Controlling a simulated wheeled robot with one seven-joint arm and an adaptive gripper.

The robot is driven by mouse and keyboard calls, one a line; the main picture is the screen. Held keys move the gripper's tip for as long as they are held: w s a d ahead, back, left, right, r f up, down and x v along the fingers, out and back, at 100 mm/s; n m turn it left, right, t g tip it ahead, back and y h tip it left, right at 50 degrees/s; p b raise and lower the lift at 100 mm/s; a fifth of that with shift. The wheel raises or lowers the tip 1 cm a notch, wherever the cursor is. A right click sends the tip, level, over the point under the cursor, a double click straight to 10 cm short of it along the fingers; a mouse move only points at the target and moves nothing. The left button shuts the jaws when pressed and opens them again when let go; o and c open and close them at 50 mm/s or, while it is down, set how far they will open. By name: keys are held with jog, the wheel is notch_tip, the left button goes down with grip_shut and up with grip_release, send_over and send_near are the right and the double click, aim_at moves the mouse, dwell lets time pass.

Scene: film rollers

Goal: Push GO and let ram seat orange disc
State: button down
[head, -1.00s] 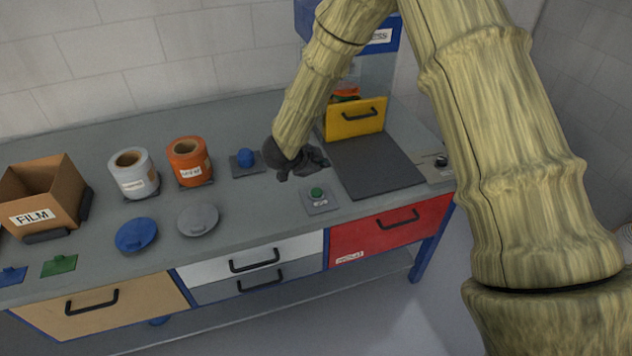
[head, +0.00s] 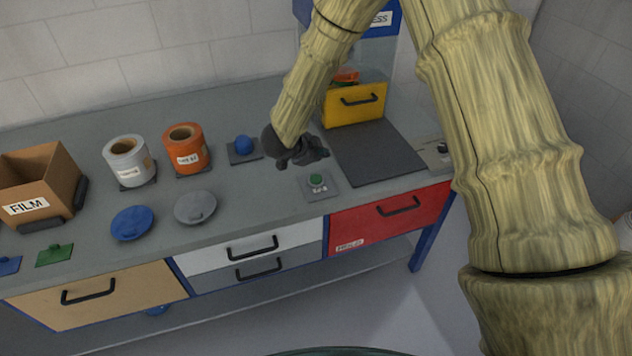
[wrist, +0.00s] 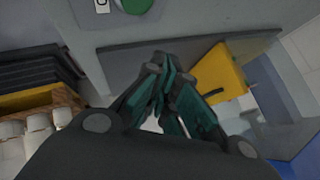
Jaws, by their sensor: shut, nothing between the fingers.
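The green GO button (head: 316,180) sits on a small grey plate on the bench, in front of my gripper (head: 312,158). It also shows at the top edge of the wrist view (wrist: 138,5). My gripper is shut and empty, with its fingertips behind the button and apart from it. In the wrist view the dark fingers (wrist: 165,75) are together. The blue press (head: 384,20) stands at the back, partly hidden by my arm. Something orange (head: 345,76) shows behind the press's yellow front panel (head: 355,105); I cannot tell its full shape.
A dark mat (head: 375,152) lies before the press. To the left are an orange roll (head: 184,146), a white roll (head: 128,158), a blue knob (head: 243,146), blue and grey lids, and a FILM box (head: 30,208). A red drawer (head: 385,215) is below.

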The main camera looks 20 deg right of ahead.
aim_at(318, 179)
notch_tip(318, 179, down, 4)
jog(key=shift+r+b, duration=0.2)
jog(key=shift+b, duration=0.9)
jog(key=shift+f+b, duration=0.35)
jog(key=shift+f, duration=0.7)
jog(key=shift+f, duration=0.1)
jog(key=shift+f, duration=0.3)
